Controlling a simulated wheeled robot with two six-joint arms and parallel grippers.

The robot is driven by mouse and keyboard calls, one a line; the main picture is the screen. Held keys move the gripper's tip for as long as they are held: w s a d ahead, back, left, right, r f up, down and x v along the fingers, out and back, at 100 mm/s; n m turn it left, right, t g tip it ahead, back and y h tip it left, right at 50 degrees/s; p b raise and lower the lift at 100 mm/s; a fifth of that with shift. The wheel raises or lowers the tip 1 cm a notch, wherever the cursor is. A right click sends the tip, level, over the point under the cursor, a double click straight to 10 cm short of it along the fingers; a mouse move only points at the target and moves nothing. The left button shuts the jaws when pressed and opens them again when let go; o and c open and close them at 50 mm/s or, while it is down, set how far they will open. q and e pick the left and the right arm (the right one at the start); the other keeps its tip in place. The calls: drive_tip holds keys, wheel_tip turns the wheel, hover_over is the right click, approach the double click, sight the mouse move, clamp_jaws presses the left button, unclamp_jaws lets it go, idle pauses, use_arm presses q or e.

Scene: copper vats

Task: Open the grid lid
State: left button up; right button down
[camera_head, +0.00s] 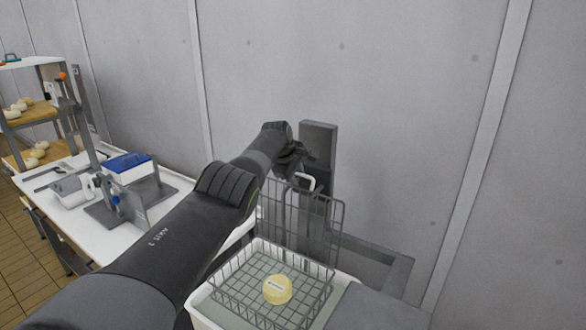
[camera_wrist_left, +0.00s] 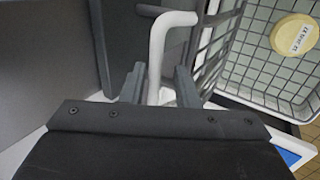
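The grid lid (camera_head: 325,222) is a grey wire panel standing about upright at the back edge of the wire basket (camera_head: 228,291). It has a white handle (camera_head: 306,180) near its top, and the basket below is uncovered. My left gripper (camera_head: 296,160) is at the handle, its fingers partly hidden in the head view. In the left wrist view the white handle (camera_wrist_left: 157,55) runs between the two fingertips of my left gripper (camera_wrist_left: 160,82), with gaps beside it, so the fingers look open around it. My right gripper is not in view.
A yellow cheese round (camera_head: 277,289) with a label lies in the basket. A grey post (camera_head: 319,140) stands behind the lid, near the wall. A white table (camera_head: 85,230) with a blue-topped box (camera_head: 128,166) and a press-like device is at left.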

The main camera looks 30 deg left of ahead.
use_arm(q)
drive_tip(key=p+v, duration=0.2)
drive_tip(key=v, duration=0.1)
drive_tip(key=shift+s+a+r, duration=0.1)
drive_tip(key=shift+s+r, duration=0.05)
drive_tip(key=b+v, duration=0.5)
drive_tip(key=v, duration=0.8)
drive_tip(key=shift+s+r, duration=0.25)
drive_tip(key=shift+r, duration=0.1)
